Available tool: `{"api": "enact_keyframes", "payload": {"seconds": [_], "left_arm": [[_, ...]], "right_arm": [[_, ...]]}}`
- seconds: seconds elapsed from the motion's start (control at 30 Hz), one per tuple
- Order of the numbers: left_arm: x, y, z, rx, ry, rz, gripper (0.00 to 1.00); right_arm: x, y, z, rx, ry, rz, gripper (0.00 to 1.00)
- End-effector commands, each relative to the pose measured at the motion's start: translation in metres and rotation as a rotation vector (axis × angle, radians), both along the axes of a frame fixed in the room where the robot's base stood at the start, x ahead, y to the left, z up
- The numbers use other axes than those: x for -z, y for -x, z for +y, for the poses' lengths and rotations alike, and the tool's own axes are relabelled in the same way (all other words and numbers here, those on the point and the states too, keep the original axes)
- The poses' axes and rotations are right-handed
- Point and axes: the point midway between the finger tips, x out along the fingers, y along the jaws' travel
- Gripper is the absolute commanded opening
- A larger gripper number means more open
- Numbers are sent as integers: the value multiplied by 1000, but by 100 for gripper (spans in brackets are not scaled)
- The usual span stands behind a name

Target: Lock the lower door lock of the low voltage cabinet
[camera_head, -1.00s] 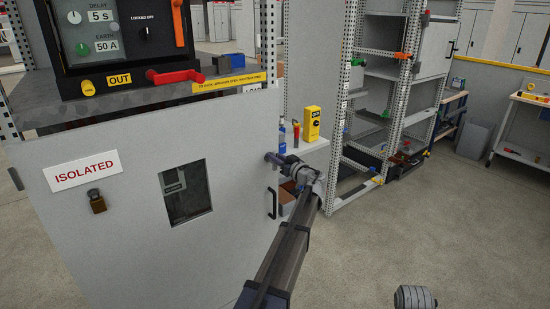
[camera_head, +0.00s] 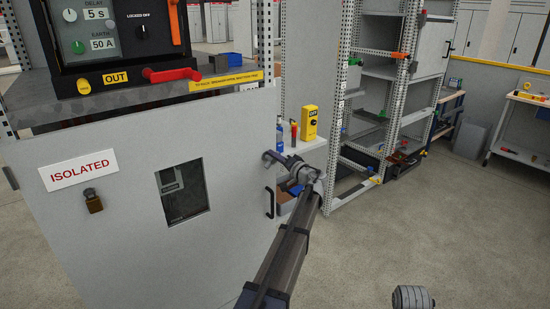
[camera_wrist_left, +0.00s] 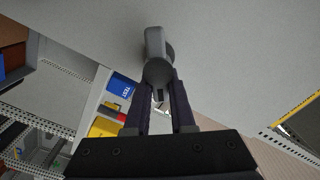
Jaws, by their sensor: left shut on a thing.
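The grey cabinet door (camera_head: 130,225) fills the lower left of the head view. A grey lock handle (camera_wrist_left: 157,50) stands out from the pale door panel in the left wrist view. My left gripper (camera_head: 283,163) reaches the upper right part of the door, and its dark fingers (camera_wrist_left: 160,95) are shut on the handle in the wrist view. The handle's base and latch are not clearly visible. A black pull handle (camera_head: 270,203) is on the door below my gripper.
A breaker panel (camera_head: 115,38) with a red handle (camera_head: 172,75) stands above. A yellow tester (camera_head: 309,122) sits on a shelf behind.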

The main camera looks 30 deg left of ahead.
Motion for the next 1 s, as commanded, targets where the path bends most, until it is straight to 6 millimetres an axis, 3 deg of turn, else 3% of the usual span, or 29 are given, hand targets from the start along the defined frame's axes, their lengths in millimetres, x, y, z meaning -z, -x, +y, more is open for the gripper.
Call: {"api": "enact_keyframes", "payload": {"seconds": [0.5,1.0], "left_arm": [[9,-3,-1,0,-168,410,0],[12,-4,-2,0,-243,590,0]], "right_arm": [[9,0,0,0,0,0,0],[12,0,0,0,0,0,0]]}}
